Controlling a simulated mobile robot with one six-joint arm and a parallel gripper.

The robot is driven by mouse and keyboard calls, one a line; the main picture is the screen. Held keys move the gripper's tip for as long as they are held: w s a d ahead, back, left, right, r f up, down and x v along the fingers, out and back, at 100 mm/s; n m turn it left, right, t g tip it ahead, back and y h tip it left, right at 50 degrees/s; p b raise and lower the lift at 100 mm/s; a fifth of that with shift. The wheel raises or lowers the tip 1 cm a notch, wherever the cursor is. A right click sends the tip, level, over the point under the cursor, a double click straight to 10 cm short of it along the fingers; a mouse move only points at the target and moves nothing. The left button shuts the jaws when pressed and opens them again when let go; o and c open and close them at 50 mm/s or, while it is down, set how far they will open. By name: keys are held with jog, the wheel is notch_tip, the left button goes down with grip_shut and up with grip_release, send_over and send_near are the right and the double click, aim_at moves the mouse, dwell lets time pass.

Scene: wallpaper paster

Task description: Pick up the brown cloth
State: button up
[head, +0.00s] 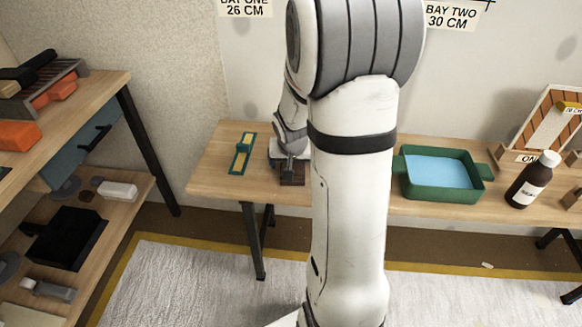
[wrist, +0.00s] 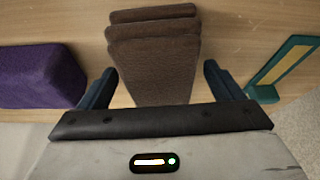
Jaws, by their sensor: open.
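The brown cloth (wrist: 155,50) is a folded, layered stack lying on the wooden table in the wrist view. In the head view its dark brown edge (head: 292,181) shows just below my gripper, near the table's front edge. My gripper (wrist: 160,70) is open, with one dark blue finger on each side of the cloth's near end. The cloth lies between the fingers, with a gap visible on both sides. The cloth's nearest part is hidden behind the gripper body. In the head view the fingers are too small to make out.
A purple block (wrist: 40,75) lies left of the cloth in the wrist view. A green and yellow tool (head: 242,153) lies on the table to the left in the head view. A green tray (head: 440,194) with blue liquid and a brown bottle (head: 530,183) stand to the right.

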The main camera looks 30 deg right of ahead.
jog(key=shift+f+b, duration=0.2)
jog(key=shift+b, duration=0.1)
jog(key=c, duration=1.1)
